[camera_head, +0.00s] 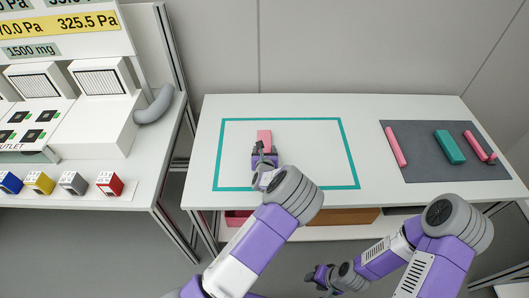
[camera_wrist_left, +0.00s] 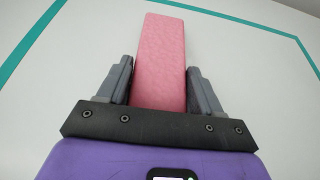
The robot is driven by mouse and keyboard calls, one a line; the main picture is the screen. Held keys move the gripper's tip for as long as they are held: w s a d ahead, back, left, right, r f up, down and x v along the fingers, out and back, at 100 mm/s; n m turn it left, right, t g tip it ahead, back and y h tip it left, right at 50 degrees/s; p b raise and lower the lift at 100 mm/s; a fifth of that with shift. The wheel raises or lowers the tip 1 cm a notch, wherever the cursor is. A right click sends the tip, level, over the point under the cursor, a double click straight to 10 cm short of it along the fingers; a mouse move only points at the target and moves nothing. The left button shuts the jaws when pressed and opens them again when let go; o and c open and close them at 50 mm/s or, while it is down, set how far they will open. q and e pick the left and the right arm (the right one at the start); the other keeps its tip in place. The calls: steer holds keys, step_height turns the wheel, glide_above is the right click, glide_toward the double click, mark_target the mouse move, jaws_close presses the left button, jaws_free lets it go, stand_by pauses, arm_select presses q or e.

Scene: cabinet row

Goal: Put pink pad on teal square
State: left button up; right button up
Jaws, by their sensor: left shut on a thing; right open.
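The pink pad (camera_head: 264,138) is a flat pink block inside the teal square (camera_head: 350,150), an outline on the white table. My left gripper (camera_head: 264,152) is shut on the pad's near part, inside the outline. In the left wrist view the pad (camera_wrist_left: 163,60) stands between the two grey fingers of my left gripper (camera_wrist_left: 162,82). I cannot tell whether the pad touches the table. The teal line (camera_wrist_left: 30,42) shows beyond it there. My right gripper (camera_head: 320,276) is open and empty, low in front of the table.
A dark grey mat (camera_head: 425,170) at the table's right holds a pink bar (camera_head: 396,146), a teal block (camera_head: 449,147) and another pink item (camera_head: 480,146). A cabinet with colored cubes (camera_head: 75,183) stands at left. The table between outline and mat is clear.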

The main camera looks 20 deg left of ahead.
arm_select(q)
steer(key=shift+f, duration=0.2)
steer(key=o, duration=1)
steer(key=shift+r, duration=0.1)
steer(key=shift+o, duration=0.2)
steer(key=shift+r, duration=0.1)
steer(key=shift+s+d+r, duration=0.1)
steer(key=shift+s+r, duration=0.1)
steer(key=shift+s, duration=0.05)
steer(key=p+v, duration=0.3)
steer(key=v, duration=0.8)
steer(key=shift+s, duration=0.2)
